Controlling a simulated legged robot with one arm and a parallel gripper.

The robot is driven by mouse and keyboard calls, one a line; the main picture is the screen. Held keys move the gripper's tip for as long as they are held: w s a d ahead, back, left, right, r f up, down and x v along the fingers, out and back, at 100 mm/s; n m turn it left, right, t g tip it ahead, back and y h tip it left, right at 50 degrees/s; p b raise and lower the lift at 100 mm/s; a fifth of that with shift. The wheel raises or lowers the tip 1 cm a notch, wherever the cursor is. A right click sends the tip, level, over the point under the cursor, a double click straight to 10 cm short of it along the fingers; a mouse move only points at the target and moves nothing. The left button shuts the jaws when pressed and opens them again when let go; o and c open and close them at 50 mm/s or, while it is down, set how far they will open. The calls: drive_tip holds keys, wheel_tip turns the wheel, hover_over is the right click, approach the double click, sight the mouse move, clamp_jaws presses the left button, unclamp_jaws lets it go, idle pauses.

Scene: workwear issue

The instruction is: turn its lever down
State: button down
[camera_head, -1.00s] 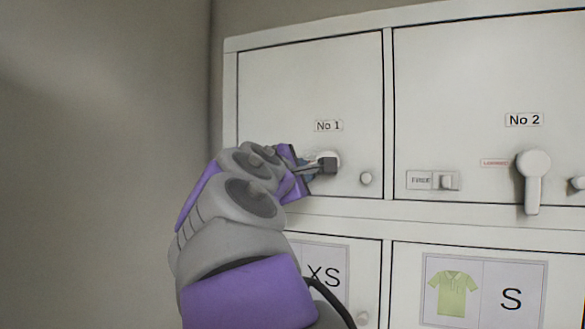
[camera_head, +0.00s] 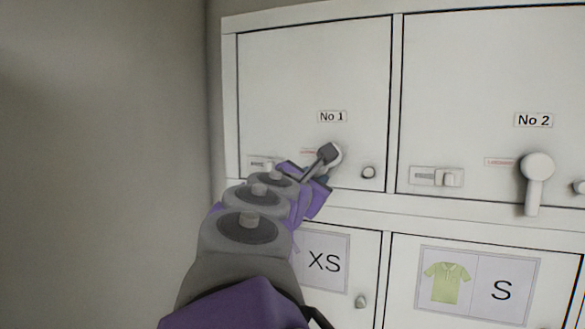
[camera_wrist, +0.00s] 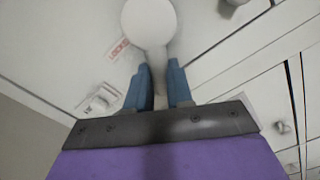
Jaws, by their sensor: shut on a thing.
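The lever of door No 1 has a white round hub (camera_head: 336,156), partly hidden behind my gripper (camera_head: 318,170). In the wrist view the hub (camera_wrist: 150,22) is at the top, and the lever's arm (camera_wrist: 158,76) runs between the two blue fingers of my gripper (camera_wrist: 160,82). The fingers are shut on the lever's arm. The lever slants down and to the left of its hub, not straight down. The door No 1 (camera_head: 300,85) is closed.
Door No 2 has a similar lever (camera_head: 535,185) pointing down, with a sliding tag (camera_head: 440,178) to its left. A small round knob (camera_head: 369,172) sits right of the No 1 lever. Below are doors with an XS sign (camera_head: 324,262) and an S sign (camera_head: 500,290). A bare wall is left.

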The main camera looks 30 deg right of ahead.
drive_tip(key=shift+s+d+f+n, duration=0.15)
drive_tip(key=shift+s+d+n, duration=0.15)
drive_tip(key=shift+n, duration=0.7)
drive_tip(key=shift+s+d+f+n, duration=0.15)
drive_tip(key=shift+s+d+n, duration=0.2)
drive_tip(key=shift+n, duration=0.65)
drive_tip(key=shift+s+d+f+n, duration=0.15)
drive_tip(key=shift+s+n, duration=0.25)
drive_tip(key=shift+n, duration=0.6)
drive_tip(key=c, duration=1)
unclamp_jaws()
drive_tip(key=shift+a, duration=0.1)
drive_tip(key=shift+r, duration=0.1)
